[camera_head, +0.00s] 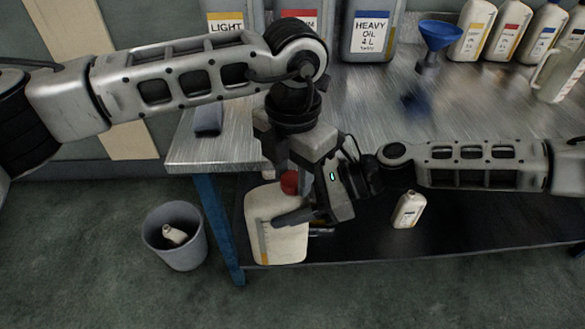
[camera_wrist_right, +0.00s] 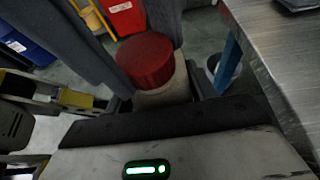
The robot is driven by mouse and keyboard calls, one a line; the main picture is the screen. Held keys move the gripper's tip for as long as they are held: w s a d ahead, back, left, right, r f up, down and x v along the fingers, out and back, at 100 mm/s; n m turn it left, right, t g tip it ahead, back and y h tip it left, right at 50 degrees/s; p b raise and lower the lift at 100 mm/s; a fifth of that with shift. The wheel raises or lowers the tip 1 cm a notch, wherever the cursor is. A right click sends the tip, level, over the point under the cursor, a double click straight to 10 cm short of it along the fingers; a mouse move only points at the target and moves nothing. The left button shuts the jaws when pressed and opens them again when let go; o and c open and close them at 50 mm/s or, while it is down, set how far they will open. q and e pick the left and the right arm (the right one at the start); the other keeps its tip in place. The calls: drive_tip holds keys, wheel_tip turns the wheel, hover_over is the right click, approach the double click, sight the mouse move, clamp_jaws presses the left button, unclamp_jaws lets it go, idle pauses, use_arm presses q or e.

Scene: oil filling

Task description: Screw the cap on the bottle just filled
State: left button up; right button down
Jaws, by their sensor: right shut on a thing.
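A large cream bottle (camera_head: 277,235) with a level strip on its side hangs upright in front of the workbench. My right gripper (camera_head: 297,216) is shut on the bottle; its jaws also flank it in the right wrist view (camera_wrist_right: 160,97). A red cap (camera_head: 289,183) is at the bottle's mouth and also shows in the right wrist view (camera_wrist_right: 146,60). I cannot tell how far it is threaded. My left gripper (camera_head: 290,172) points down from above, with its fingers on either side of the cap. Whether they press on it cannot be told.
The metal workbench (camera_head: 360,120) carries a blue funnel (camera_head: 438,36), large oil containers (camera_head: 372,30) and several bottles at the back right. A small white bottle (camera_head: 408,210) stands on the dark lower shelf (camera_head: 450,235). A grey bin (camera_head: 176,250) with a small bottle inside stands at the left.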

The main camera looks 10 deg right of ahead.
use_arm(q)
drive_tip(key=m, duration=0.4)
drive_tip(key=shift+m, duration=0.4)
drive_tip(key=m, duration=0.3)
drive_tip(key=o, duration=1)
drive_tip(key=shift+o, duration=0.2)
